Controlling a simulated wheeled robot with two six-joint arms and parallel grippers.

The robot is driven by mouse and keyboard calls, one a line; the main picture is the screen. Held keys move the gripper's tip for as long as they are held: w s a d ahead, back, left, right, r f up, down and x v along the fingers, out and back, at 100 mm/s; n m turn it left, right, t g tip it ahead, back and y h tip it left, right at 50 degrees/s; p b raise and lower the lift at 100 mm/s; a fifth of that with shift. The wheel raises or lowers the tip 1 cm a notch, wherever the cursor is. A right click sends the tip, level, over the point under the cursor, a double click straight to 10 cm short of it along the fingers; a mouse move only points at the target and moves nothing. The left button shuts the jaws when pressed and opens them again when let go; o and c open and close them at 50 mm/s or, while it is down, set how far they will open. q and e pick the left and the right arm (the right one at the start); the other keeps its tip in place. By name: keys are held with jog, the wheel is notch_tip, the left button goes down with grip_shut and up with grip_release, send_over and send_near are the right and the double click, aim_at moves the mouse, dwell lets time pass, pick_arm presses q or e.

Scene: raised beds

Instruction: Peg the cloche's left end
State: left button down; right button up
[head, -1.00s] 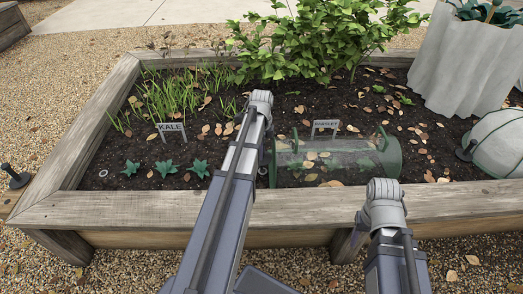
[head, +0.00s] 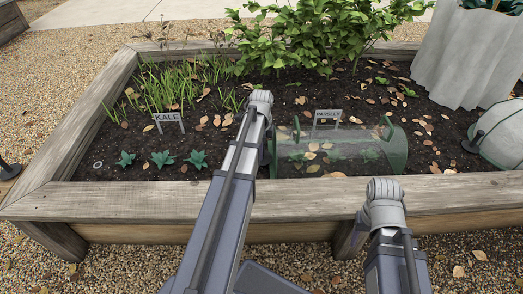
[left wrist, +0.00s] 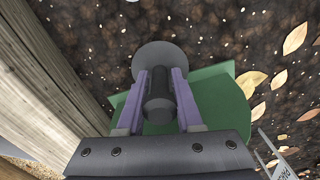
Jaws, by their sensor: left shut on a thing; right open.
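The clear cloche with green ends (head: 340,155) lies on the soil in front of the parsley sign. Its left end is partly hidden behind my left arm. My left gripper (left wrist: 160,90) is shut on a dark peg (left wrist: 158,108). A wide grey disc on the peg shows beyond the fingertips, against the soil. The green cloche end (left wrist: 215,98) is right beside and below the fingers. Whether the peg is in the soil I cannot tell. In the head view the left fingers are hidden by my arm. My right gripper (head: 384,190) is over the front timber, its fingers hidden, open.
A third peg (head: 472,142) is beside a pale cover at the right. Kale seedlings (head: 160,160), the kale sign (head: 168,121) and the parsley sign (head: 327,117) are near. The front timber (head: 150,203) borders the bed.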

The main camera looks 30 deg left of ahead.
pick_arm(q)
jog(key=shift+f+b, duration=0.9)
jog(key=shift+f, duration=0.05)
dwell(0.6)
jog(key=shift+c, duration=2.4)
grip_release()
jog(key=shift+r, duration=0.15)
notch_tip(320, 180, up, 8)
jog(key=p, duration=0.8)
jog(key=shift+f, duration=0.2)
